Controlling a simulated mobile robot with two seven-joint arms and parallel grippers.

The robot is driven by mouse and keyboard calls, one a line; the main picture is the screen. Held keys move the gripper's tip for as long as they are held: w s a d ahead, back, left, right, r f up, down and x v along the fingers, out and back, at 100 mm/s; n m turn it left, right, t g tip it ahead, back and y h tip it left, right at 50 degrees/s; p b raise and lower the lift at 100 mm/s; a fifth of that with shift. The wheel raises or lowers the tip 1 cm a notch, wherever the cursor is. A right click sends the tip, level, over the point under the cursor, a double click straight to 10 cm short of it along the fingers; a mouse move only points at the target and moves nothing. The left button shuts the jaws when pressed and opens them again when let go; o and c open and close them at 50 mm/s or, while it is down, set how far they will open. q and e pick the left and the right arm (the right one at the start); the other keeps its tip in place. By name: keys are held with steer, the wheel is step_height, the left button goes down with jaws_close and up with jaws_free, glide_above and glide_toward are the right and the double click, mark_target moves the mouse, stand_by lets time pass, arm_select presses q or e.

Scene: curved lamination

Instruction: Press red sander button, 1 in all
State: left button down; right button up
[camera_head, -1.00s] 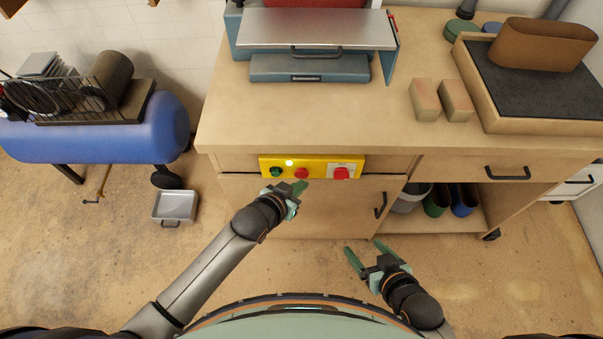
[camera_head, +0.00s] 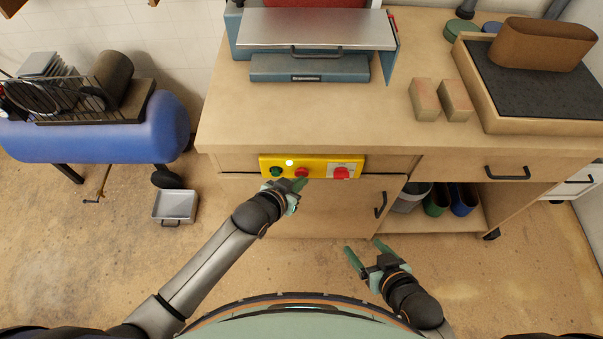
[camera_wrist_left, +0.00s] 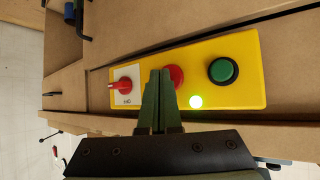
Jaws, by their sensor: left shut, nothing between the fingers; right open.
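The yellow control panel (camera_head: 315,173) is on the front of the bench, below the top edge. On it are a green button (camera_head: 276,171), a red button (camera_head: 302,172), a lit lamp and a red rotary switch (camera_head: 341,173) on a white plate. My left gripper (camera_head: 299,184) is shut and empty, its fingertips at the red button. In the left wrist view the closed fingers (camera_wrist_left: 160,75) overlap part of the red button (camera_wrist_left: 176,77); whether they touch it I cannot tell. My right gripper (camera_head: 362,252) is open and empty, low in front of the cabinet.
The sander machine (camera_head: 312,45) stands on the bench top (camera_head: 300,113). Cabinet door and drawer handles (camera_head: 380,204) stick out right of the panel. A blue tank (camera_head: 95,130) and a metal tray (camera_head: 175,206) are at the left. The floor between is clear.

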arm_select(q)
steer(key=shift+w, duration=0.25)
stand_by(0.3)
steer(key=shift+s+r, duration=0.1)
steer(key=shift+s, duration=0.05)
steer(key=shift+s+p, duration=0.7)
steer(key=shift+s, duration=0.1)
steer(key=s+p, duration=0.2)
steer(key=s, duration=0.3)
steer(key=shift+s+d+p, duration=0.1)
steer(key=shift+p, duration=0.2)
